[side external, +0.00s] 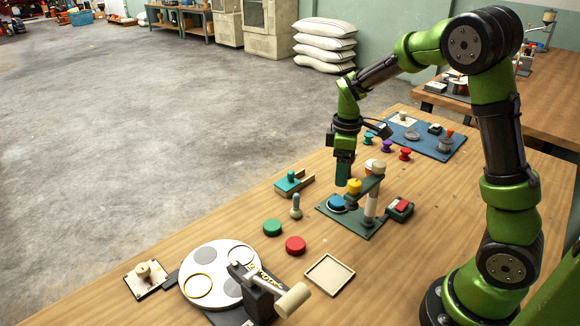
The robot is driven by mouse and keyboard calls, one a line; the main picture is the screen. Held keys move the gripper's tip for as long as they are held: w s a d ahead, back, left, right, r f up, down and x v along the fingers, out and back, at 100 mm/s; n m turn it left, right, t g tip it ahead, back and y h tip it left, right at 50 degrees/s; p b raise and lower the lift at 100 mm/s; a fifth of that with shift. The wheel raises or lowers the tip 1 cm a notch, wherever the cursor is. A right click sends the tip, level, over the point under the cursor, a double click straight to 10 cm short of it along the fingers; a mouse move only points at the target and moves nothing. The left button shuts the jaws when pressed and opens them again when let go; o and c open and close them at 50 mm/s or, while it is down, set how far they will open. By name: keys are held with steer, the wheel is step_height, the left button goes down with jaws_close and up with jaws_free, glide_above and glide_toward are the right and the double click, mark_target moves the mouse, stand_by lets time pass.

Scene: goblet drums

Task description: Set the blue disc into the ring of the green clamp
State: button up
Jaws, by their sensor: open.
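The green clamp (363,226) stands on the table with a flat base, a pale upright post, a green arm and a yellow knob (354,186). The blue disc (337,202) lies at the left of the clamp's base, under the knob end of the arm. A pale rim shows around the disc, so it appears to lie in the clamp's ring; how deep or level it sits is too small to tell. My gripper (342,182) is open, pointing down just above and behind the blue disc, apart from it. The gap between its fingers is hard to see.
Green (272,228) and red (295,245) discs lie in front. A round white plate (198,293) with recesses and a square tray (330,275) are nearer. A small bolt-like piece (296,206), a teal-topped wooden block (292,184) and a red-topped box (399,209) flank the clamp.

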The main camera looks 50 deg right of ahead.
steer(key=s+a+r+m+t+y, duration=0.2)
steer(key=s+a+r+m+t, duration=0.5)
steer(key=s+a+r+m, duration=0.3)
steer(key=s+a+r, duration=0.3)
steer(key=s, duration=0.2)
steer(key=shift+a+r, duration=0.15)
steer(key=shift+r, duration=0.2)
steer(key=shift+w, duration=0.1)
